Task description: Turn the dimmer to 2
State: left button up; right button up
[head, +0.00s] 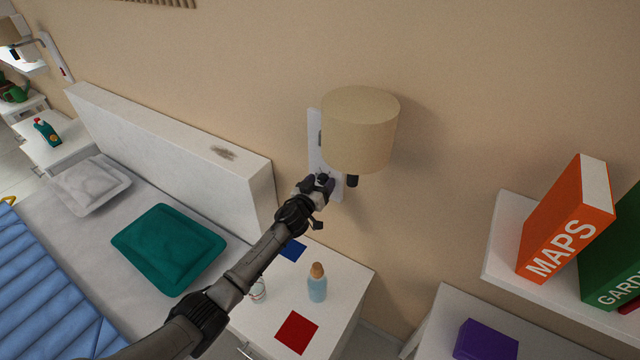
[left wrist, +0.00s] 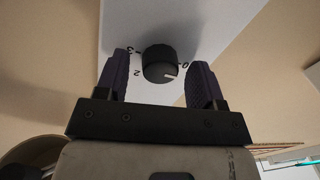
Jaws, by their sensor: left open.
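The dimmer is a black round knob (left wrist: 160,62) on a white wall plate (left wrist: 185,25), seen in the left wrist view. Its white mark points to the right and slightly down, close to the 0. The 2 and 3 show on the knob's left side; I cannot see a 1. My left gripper (left wrist: 160,68) is open, one finger on each side of the knob, with gaps visible on both sides. In the head view my left gripper (head: 323,184) is at the lower part of the plate (head: 313,145) and hides the knob. My right gripper is not in view.
A beige lamp shade (head: 360,130) juts out from the plate just above my gripper. Below stands a white nightstand (head: 340,285) with a blue bottle (head: 317,287) and a red square (head: 296,332). A bed headboard (head: 180,135) is left; a bookshelf (head: 500,240) is right.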

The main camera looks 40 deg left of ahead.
pick_arm(q)
jog(key=shift+c, duration=0.2)
jog(key=c, duration=0.9)
